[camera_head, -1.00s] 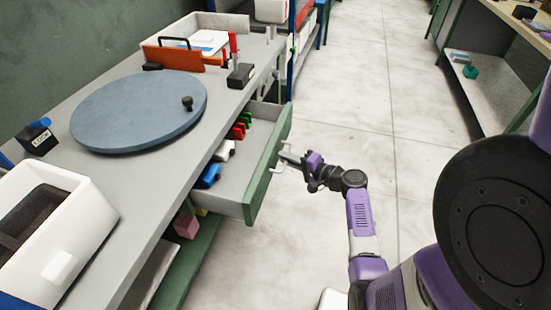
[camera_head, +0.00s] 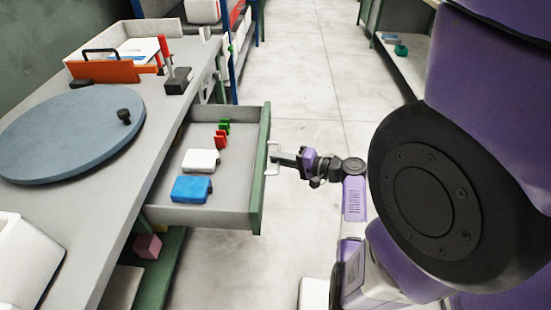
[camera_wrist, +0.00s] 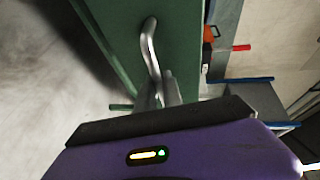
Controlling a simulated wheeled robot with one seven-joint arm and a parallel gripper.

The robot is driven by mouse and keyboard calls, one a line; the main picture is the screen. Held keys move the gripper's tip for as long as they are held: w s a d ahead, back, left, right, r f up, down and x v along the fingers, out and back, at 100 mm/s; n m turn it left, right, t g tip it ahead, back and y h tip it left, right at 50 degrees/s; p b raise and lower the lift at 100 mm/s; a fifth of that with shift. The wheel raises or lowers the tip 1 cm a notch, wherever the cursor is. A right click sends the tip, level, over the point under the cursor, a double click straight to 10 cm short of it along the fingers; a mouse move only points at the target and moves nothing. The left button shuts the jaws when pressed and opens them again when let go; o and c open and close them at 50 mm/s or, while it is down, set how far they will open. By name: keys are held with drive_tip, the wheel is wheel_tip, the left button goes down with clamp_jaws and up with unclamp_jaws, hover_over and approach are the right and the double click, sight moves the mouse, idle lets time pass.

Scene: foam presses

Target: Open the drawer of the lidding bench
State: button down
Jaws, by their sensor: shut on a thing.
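The drawer (camera_head: 244,213) of the lidding bench (camera_head: 125,205) is pulled well out, with a grey inside and a green front (camera_head: 264,165). A pale metal bar handle (camera_head: 272,172) sits on the front's outer face. My gripper (camera_head: 279,158) is at the handle, shut on it, with my arm reaching in from the right. In the wrist view the handle (camera_wrist: 149,48) runs down from the green front to my fingers (camera_wrist: 160,92). My purple wrist housing hides part of the fingertips there.
In the drawer lie a blue block (camera_head: 192,189), a white block (camera_head: 200,160), and red (camera_head: 220,139) and green clips (camera_head: 224,126). A round blue-grey turntable (camera_head: 65,135) is on the bench top. A pink cube (camera_head: 148,246) is on the shelf below. The floor (camera_head: 310,95) beyond the drawer is clear.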

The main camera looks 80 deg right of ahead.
drive_tip(key=c, duration=1.5)
unclamp_jaws()
drive_tip(key=shift+v, duration=3.9)
